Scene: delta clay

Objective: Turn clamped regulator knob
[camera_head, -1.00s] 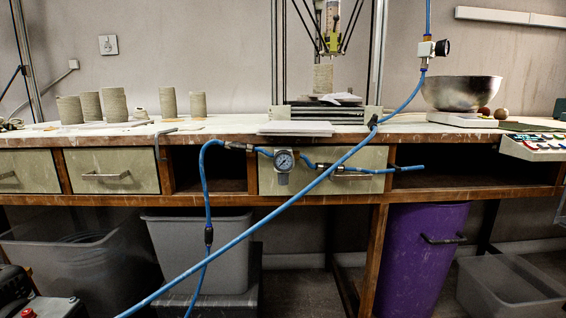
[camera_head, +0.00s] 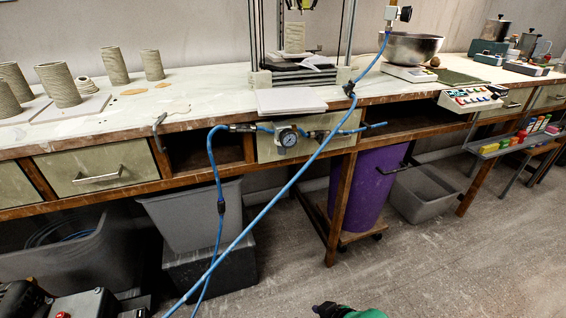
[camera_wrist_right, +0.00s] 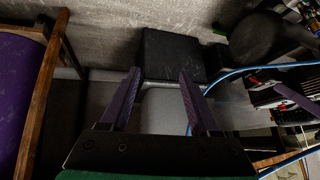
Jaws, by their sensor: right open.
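The regulator, with a round pressure gauge (camera_head: 288,138), sits in the blue air line in front of a pale drawer below the worktop edge. A separate knob on it is too small to make out. Another fitting with a dark round end (camera_head: 405,13) hangs on the blue hose at the top. My right gripper shows only in part at the bottom edge of the head view, black and green (camera_head: 340,311), low and far from the regulator. In the right wrist view the right gripper (camera_wrist_right: 158,78) is open, nothing between its fingers. My left gripper is out of view.
A taut blue hose (camera_head: 270,204) runs diagonally in front of the bench, with another hanging beside it. Under the bench stand a grey bin (camera_head: 195,225) and a purple bin (camera_head: 358,190). Clay cylinders (camera_head: 57,84) stand on top.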

